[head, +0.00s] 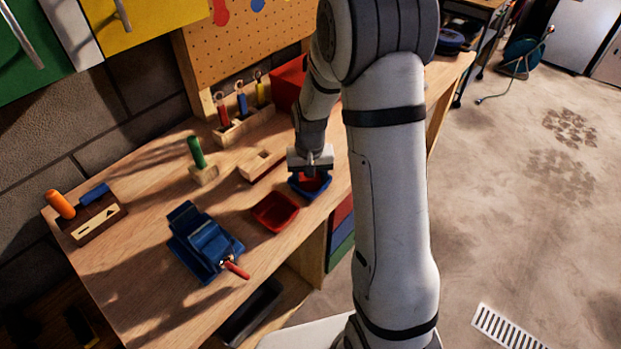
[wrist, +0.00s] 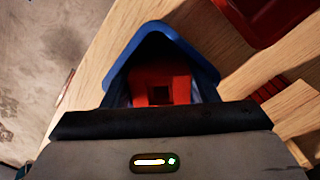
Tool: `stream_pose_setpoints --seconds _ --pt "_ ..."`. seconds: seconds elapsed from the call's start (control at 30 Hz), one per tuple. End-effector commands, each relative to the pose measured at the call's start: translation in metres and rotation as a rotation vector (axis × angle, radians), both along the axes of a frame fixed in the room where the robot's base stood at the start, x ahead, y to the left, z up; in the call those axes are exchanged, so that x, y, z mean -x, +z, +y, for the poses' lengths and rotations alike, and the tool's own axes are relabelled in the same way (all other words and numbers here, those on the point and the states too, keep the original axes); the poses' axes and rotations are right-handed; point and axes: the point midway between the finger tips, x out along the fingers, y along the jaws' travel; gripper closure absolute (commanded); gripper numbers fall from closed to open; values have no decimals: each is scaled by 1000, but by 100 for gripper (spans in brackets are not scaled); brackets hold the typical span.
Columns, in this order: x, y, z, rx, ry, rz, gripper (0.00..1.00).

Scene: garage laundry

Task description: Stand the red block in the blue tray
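The blue tray (head: 296,186) stands on the workbench near its front edge, under my gripper (head: 312,166). The red block (head: 313,182) shows inside the tray, just below the gripper. In the wrist view the blue tray (wrist: 122,72) surrounds the red block (wrist: 146,77), which has a dark square opening facing the camera. My gripper's dark front edge covers the near part of the tray and the block's lower end. The fingertips are hidden, so I cannot tell whether they grip the block, or whether it touches the tray floor.
A red tray (head: 275,212) sits just left of the blue tray. A blue vise (head: 205,243) stands further left.

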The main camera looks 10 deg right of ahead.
Motion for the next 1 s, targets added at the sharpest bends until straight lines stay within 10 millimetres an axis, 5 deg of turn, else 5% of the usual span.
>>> stream_pose_setpoints --seconds 0.47,1.0 --pt "-1 6 1 0 1 -3 41" --pt "-1 105 1 -1 2 -3 41"
